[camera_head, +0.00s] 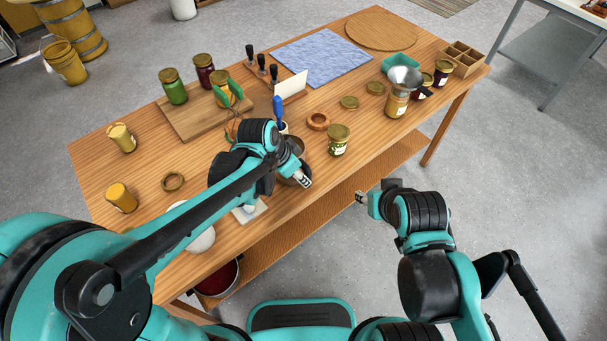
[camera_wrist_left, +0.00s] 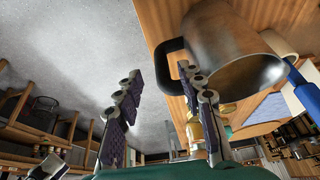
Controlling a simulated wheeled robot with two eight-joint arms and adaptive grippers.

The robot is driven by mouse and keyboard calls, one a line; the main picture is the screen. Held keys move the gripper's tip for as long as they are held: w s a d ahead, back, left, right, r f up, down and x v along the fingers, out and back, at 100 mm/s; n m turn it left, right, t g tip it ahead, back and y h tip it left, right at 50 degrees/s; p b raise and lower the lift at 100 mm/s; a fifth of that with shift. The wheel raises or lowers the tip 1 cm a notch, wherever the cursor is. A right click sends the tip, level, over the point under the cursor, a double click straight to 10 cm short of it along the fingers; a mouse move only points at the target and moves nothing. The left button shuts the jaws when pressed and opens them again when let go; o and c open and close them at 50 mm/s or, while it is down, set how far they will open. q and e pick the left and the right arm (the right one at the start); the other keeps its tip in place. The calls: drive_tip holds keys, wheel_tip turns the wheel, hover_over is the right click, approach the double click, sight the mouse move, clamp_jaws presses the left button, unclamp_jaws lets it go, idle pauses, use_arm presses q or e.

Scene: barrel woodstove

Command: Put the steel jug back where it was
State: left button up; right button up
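The steel jug (camera_wrist_left: 232,48) is a grey metal vessel with a black loop handle (camera_wrist_left: 166,68), large at the upper right of the left wrist view. In the head view it is mostly hidden behind my left gripper (camera_head: 304,180), with a dark part of its rim (camera_head: 297,146) showing. My left gripper is open in the wrist view (camera_wrist_left: 160,85), its fingers wide apart. One finger overlaps the jug's side by the handle; I cannot tell whether they touch. My right gripper (camera_head: 362,197) is off the table's front edge, holding nothing visible; its fingers are too small to read.
A board (camera_head: 190,122) with jars is at the back left. A funnel sits on a jar (camera_head: 397,103) at right.

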use_arm(q)
drive_tip(key=s+a+r+n+t+y, duration=0.1)
drive_tip(key=s+a+r+n, duration=0.2)
drive_tip(key=a, duration=0.3)
drive_tip(key=s+a+r+n+t+y+p, duration=0.1)
drive_tip(key=s+a+r+n+t, duration=0.1)
drive_tip(key=a, duration=0.4)
drive_tip(key=s+a+r+n+t+y, duration=0.1)
drive_tip(key=s+a+r+n, duration=0.3)
drive_tip(key=s+a+n, duration=0.1)
drive_tip(key=shift+s+a+r+n+y+p, duration=0.15)
drive_tip(key=shift+s+a+n+y+p, duration=0.2)
drive_tip(key=shift+s+a, duration=0.45)
